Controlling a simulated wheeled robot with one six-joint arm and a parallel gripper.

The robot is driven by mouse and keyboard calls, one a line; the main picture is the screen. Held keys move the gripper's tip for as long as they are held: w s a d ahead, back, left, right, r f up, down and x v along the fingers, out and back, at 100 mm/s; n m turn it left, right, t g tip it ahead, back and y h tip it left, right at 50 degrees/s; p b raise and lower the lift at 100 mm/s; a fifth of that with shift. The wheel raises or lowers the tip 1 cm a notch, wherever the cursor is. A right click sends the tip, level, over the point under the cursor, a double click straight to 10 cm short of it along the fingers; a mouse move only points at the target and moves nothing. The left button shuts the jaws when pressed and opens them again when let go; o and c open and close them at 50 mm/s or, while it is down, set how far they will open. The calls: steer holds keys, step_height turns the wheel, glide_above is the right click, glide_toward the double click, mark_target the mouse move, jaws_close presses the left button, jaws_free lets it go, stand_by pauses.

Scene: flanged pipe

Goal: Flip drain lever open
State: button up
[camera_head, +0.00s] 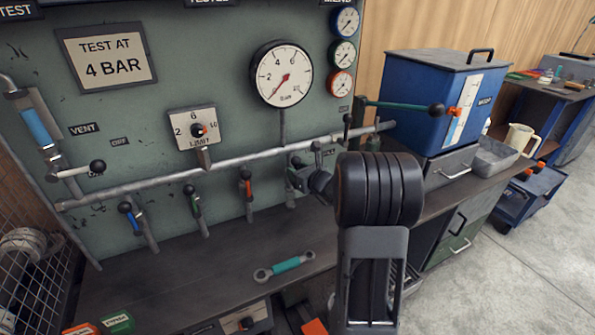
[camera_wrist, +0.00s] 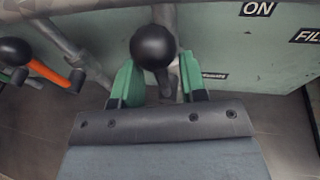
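A lever with a black ball knob (camera_wrist: 153,47) is in the wrist view, its grey stem running behind and below the knob. My gripper (camera_wrist: 158,82) has two green fingers, one on each side of the knob and stem. The fingers are apart, with a visible gap around the stem. A small dark label beside the right finger is partly hidden and cannot be read, so I cannot confirm this is the drain lever. In the head view my gripper (camera_head: 297,176) is at the pipe, largely hidden by my arm, and this lever cannot be made out.
A lever with an orange handle (camera_wrist: 55,68) is to the left in the wrist view. In the head view, blue (camera_head: 131,216), green (camera_head: 195,204) and orange (camera_head: 248,188) levers hang below the grey pipe (camera_head: 150,183). A teal wrench (camera_head: 285,265) lies on the bench.

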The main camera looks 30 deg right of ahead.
steer(key=p+v, duration=0.1)
steer(key=v, duration=1.2)
steer(key=shift+s, duration=0.3)
steer(key=shift+d+r, duration=0.1)
